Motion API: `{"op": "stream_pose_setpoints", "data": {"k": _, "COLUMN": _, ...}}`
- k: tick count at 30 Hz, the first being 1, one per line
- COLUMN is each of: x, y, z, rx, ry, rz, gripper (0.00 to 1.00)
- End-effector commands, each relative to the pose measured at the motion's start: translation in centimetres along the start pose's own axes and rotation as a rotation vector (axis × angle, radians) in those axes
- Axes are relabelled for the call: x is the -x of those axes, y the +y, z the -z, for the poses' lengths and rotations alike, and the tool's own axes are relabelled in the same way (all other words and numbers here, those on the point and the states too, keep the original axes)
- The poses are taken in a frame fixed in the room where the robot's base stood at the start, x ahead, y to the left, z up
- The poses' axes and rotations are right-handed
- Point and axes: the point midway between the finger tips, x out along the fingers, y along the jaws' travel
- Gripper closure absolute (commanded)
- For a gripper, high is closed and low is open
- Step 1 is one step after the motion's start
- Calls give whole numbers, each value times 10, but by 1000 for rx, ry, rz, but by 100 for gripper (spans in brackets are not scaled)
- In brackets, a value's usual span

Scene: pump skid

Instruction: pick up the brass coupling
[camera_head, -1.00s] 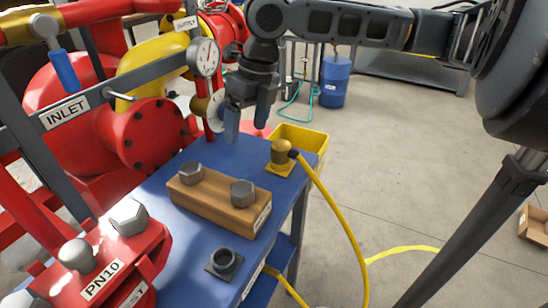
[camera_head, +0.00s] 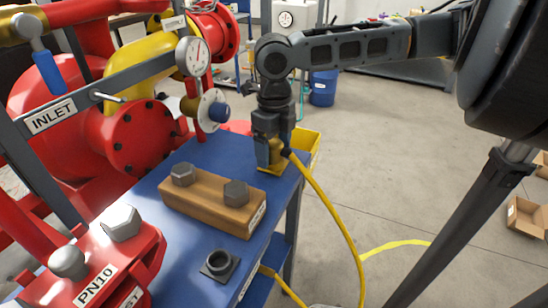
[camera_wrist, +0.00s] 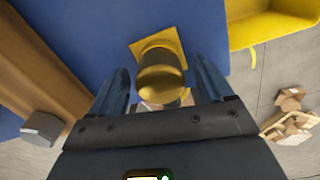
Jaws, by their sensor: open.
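The brass coupling (camera_head: 275,152) stands upright on a yellow square plate (camera_head: 263,168) at the far right corner of the blue bench. A yellow hose (camera_head: 335,205) runs from its side. My gripper (camera_head: 269,158) points down over the coupling, and its fingers partly hide it. In the wrist view the coupling (camera_wrist: 162,75) shows between the two open fingers, one on each side, with a gap visible at both. I cannot tell how far down its sides the fingertips reach.
A wooden block (camera_head: 208,200) with two grey hex nuts lies left of my gripper on the blue bench (camera_head: 205,150). A black socket (camera_head: 219,263) sits nearer. A yellow bin (camera_head: 308,143) is beyond the bench's right edge. Red pipework and a gauge (camera_head: 192,57) stand at left.

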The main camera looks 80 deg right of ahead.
Motion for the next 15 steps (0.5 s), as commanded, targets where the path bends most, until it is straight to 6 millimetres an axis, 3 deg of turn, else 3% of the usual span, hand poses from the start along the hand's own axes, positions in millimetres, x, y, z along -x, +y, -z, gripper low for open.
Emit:
{"op": "stream_pose_setpoints", "data": {"k": 6, "x": -1, "y": 0, "z": 0, "rx": 0, "ry": 0, "rz": 0, "gripper": 20}}
{"op": "stream_pose_setpoints", "data": {"k": 15, "x": -1, "y": 0, "z": 0, "rx": 0, "ry": 0, "rz": 0, "gripper": 48}}
